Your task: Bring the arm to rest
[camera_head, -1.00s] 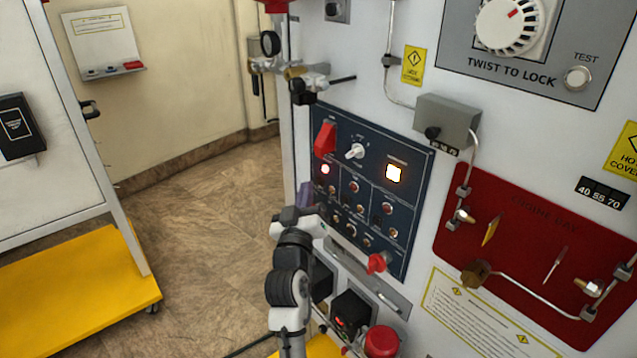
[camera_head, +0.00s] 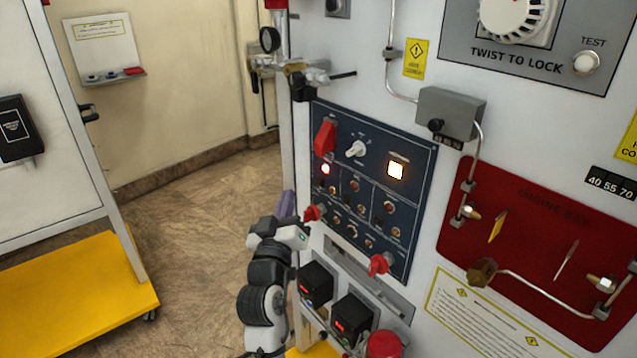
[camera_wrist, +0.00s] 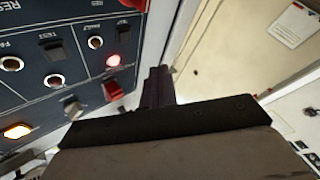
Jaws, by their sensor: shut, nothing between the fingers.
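My arm (camera_head: 266,285) stands at the lower middle of the head view, in front of the left edge of the trainer's panel. My gripper (camera_head: 287,203) shows as purple fingers at the arm's top, pointing up beside the panel edge. In the wrist view the purple fingers (camera_wrist: 157,88) are together with nothing between them. They appear apart from the panel.
The dark blue control panel (camera_head: 418,205) with switches, a lit yellow lamp (camera_head: 396,170) and red knobs is close on the right. A yellow-based cart (camera_head: 80,300) stands at left. Open floor (camera_head: 200,220) lies between.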

